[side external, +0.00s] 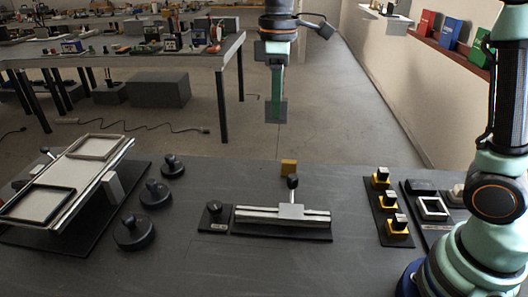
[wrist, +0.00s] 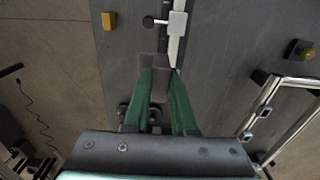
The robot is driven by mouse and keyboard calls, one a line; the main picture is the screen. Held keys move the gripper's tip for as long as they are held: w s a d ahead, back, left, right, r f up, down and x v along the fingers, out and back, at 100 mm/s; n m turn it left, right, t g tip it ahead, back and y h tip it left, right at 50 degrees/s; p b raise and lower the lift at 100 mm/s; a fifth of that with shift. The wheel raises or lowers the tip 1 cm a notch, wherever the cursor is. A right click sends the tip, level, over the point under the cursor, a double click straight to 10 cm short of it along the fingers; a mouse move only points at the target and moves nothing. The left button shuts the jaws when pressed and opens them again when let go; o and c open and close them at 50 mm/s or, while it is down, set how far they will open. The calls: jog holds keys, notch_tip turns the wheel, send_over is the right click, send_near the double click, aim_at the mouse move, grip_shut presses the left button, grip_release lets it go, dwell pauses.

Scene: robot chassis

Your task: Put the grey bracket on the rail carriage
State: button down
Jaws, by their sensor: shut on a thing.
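My gripper (side external: 276,92) is shut on the grey bracket (side external: 275,112) and holds it high above the back part of the dark bench. In the wrist view the bracket (wrist: 153,66) shows at and between the green fingertips (wrist: 162,78), which partly hide it. The rail (side external: 255,214) lies on a black base at the middle of the bench. The light grey rail carriage (side external: 290,212) sits on it right of centre, with a black-knobbed lever (side external: 292,183) behind it. The carriage also shows in the wrist view (wrist: 177,25), beyond the fingertips. The bracket is apart from the carriage.
A small yellow block (side external: 288,167) stands behind the rail. Black round knobs (side external: 134,231) and a tilted tray rack (side external: 75,225) are at left. Yellow-and-black pieces (side external: 396,225) and a white frame (side external: 433,207) are at right. The bench in front of the rail is bare.

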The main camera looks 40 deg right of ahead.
send_over(291, 214)
notch_tip(291, 214, down, 21)
jog(key=shift+r, duration=0.1)
dwell(0.5)
jog(key=c, duration=0.7)
grip_release()
jog(key=shift+c, duration=0.2)
notch_tip(291, 214, up, 12)
jog(key=s+d+r+m+t, duration=0.5)
jog(key=d+r+m, duration=0.1)
jog(key=d+m, duration=0.2)
jog(key=shift+s+d+r+m+t, duration=0.2)
jog(key=shift+d+m+t, duration=0.1)
jog(key=shift+m, duration=0.2)
